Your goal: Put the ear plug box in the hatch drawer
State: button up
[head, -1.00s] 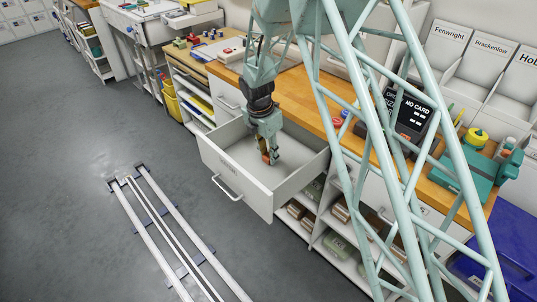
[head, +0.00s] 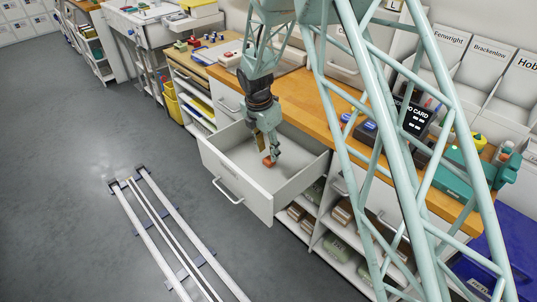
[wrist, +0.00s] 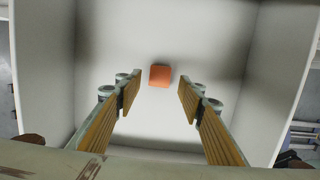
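The ear plug box, a small orange block (head: 269,161), is inside the open white hatch drawer (head: 232,176). In the wrist view the orange box (wrist: 160,75) sits on the pale drawer floor, beyond my fingertips and in line with the gap between them. My gripper (head: 270,150) reaches down into the drawer just above the box. In the wrist view my gripper (wrist: 158,93) is open, its two ribbed tan fingers apart with nothing between them. I cannot tell the exact gap between fingertips and box.
The wooden counter (head: 305,110) runs behind the drawer, with a dark NO CARD sign (head: 414,117) and a teal case (head: 455,180) to the right. Shelves with brown and green packs lie below. Floor rails (head: 170,235) are at front left. Most of the drawer floor is bare.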

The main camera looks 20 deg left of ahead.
notch_tip(320, 180, up, 8)
jog(key=s+p, duration=0.1)
jog(key=shift+a+f+p, duration=0.2)
jog(key=shift+a+p, duration=0.1)
jog(key=shift+p, duration=0.05)
